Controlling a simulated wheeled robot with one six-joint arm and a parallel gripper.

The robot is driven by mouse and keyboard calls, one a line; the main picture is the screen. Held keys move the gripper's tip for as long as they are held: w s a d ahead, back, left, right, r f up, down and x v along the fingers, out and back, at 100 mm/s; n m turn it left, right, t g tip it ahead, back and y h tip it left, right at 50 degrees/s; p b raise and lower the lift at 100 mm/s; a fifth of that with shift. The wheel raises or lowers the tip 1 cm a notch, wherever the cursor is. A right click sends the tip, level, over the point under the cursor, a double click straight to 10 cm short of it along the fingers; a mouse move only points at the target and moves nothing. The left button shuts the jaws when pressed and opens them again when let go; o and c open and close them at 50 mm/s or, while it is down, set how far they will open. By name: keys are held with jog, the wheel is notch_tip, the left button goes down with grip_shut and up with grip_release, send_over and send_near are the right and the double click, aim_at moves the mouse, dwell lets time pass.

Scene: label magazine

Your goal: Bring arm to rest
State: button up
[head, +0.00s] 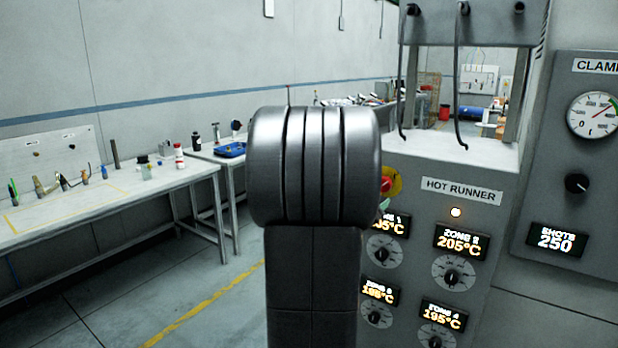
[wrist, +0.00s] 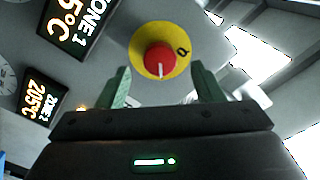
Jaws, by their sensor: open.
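My arm rises in the middle of the head view as a dark grey column with a ribbed metal joint, and it covers part of the hot runner panel (head: 462,188). My gripper (wrist: 158,85) shows in the wrist view with its two green fingers apart and nothing between them. Beyond the fingertips is a red knob (wrist: 160,60) on a round yellow plate. The same red knob (head: 386,184) shows partly in the head view, just right of my arm joint. In the head view a bit of green finger shows below it. I cannot tell the gap between fingers and knob.
The panel carries lit zone displays (head: 460,241) and dials (head: 453,272). A clamp panel with a gauge (head: 594,114) stands at the right. A workbench (head: 100,207) with small tools is at the left. The floor (head: 200,285) between bench and panel is clear.

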jog(key=v, duration=0.9)
jog(key=x, duration=1.4)
jog(key=s+a+n+p, duration=0.4)
jog(key=s+a+n, duration=0.3)
jog(key=s, duration=0.4)
jog(key=shift+a+n+p, duration=0.2)
jog(key=shift+n+p, duration=0.15)
jog(key=shift+n, duration=0.55)
jog(key=shift+s, duration=0.25)
